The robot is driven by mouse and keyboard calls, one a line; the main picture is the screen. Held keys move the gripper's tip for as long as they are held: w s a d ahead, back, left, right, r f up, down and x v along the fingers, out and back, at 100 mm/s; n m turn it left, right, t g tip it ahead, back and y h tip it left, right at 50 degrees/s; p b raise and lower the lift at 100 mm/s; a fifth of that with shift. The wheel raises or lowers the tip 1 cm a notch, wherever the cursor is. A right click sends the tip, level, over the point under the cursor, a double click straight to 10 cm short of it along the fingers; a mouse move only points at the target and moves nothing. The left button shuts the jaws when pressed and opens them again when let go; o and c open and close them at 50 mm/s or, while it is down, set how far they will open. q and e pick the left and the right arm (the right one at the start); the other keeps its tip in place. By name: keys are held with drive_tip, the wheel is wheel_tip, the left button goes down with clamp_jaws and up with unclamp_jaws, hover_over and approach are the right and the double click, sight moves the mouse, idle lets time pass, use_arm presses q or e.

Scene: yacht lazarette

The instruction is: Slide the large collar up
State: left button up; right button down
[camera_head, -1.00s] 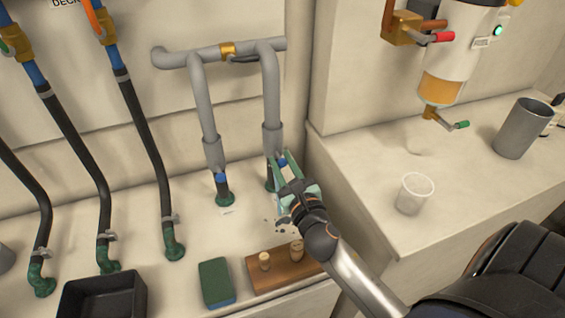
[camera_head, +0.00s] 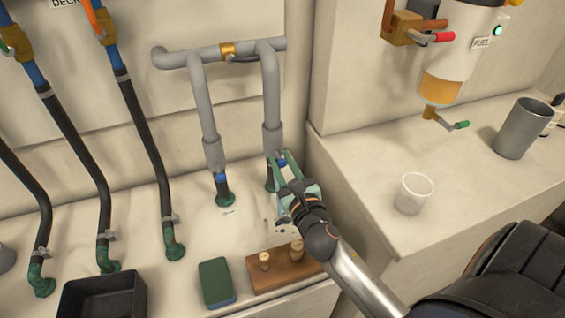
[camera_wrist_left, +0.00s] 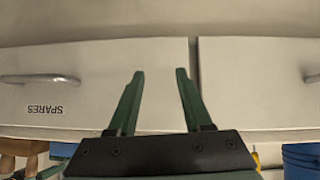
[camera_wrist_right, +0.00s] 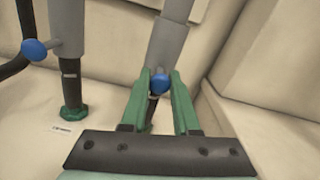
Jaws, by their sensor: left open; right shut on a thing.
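Two grey pipes come down the wall, each with a wider grey collar at its lower end: a left collar (camera_head: 214,153) and a right collar (camera_head: 272,140). I cannot tell for sure which is larger. A blue knob (camera_wrist_right: 160,84) sits at the lower end of the right collar, which also shows in the right wrist view (camera_wrist_right: 168,45). My right gripper (camera_head: 279,160) is shut on this knob, with a finger on each side. The left collar has its own blue knob (camera_wrist_right: 34,49). My left gripper (camera_wrist_left: 160,75) is open and empty, before white drawer fronts.
A wooden block (camera_head: 285,268) with pegs, a green sponge (camera_head: 215,282) and a black tray (camera_head: 102,298) lie in front of the pipes. Black hoses (camera_head: 145,145) run down at left. A white cup (camera_head: 414,193) and a grey cup (camera_head: 521,128) stand on the right ledge.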

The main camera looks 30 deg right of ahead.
sight(276, 132)
wheel_tip(276, 132, up, 6)
drive_tip(key=p, duration=0.6)
drive_tip(key=shift+f, duration=0.25)
drive_tip(key=shift+r+p, duration=0.35)
drive_tip(key=shift+p, duration=0.3)
use_arm(q)
wheel_tip(276, 132, up, 6)
drive_tip(key=a, duration=0.1)
drive_tip(key=shift+s+a+y, duration=0.25)
drive_tip(key=shift+s+y, duration=0.05)
use_arm(e)
drive_tip(key=c, duration=0.7)
unclamp_jaws()
drive_tip(key=shift+o, duration=0.2)
drive_tip(key=shift+f, duration=0.1)
use_arm(q)
drive_tip(key=shift+w+f+b, duration=0.1)
drive_tip(key=shift+f+b, duration=1.45)
drive_tip(key=shift+b, duration=0.15)
use_arm(e)
drive_tip(key=v, duration=1.2)
drive_tip(key=shift+s, duration=0.3)
